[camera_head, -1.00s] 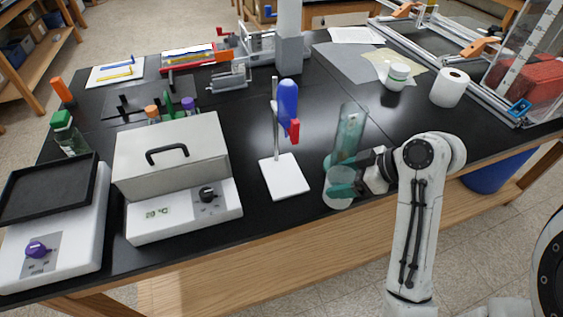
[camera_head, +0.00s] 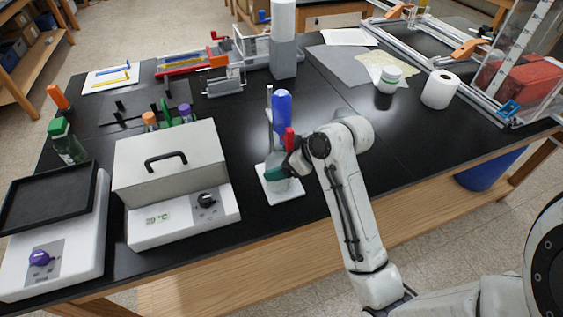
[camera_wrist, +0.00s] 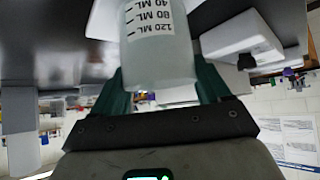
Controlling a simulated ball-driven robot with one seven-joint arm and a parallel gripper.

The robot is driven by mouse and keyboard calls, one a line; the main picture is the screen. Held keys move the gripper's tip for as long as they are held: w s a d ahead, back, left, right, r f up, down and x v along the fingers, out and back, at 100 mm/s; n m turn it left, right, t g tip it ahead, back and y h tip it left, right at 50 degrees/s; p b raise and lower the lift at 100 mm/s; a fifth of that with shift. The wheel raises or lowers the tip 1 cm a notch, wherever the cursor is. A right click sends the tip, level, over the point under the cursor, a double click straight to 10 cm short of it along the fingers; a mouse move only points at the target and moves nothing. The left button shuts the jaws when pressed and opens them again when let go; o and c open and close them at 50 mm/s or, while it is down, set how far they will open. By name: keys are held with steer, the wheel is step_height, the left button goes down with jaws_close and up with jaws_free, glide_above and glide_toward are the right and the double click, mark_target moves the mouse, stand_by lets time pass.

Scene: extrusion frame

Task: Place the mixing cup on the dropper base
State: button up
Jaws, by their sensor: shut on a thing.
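The mixing cup (camera_wrist: 158,45) is a clear, frosted cup with black ML marks. In the wrist view it sits between the green fingers of my gripper (camera_wrist: 160,85), which is shut on it. In the head view my gripper (camera_head: 279,175) is at the dropper stand, over its white base (camera_head: 288,195). The cup there is mostly hidden by the fingers, and I cannot tell whether it touches the base.
A grey lidded heater box (camera_head: 172,160) stands left of the dropper stand, and a scale with a black tray (camera_head: 50,195) is farther left. The black table between is mostly clear.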

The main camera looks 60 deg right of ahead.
steer(key=shift+s+f, duration=0.1)
steer(key=shift+f, duration=0.2)
steer(key=shift+f, duration=0.1)
steer(key=o, duration=1.1)
steer(key=shift+r, duration=0.2)
steer(key=v, duration=1.2)
steer(key=shift+f, duration=0.1)
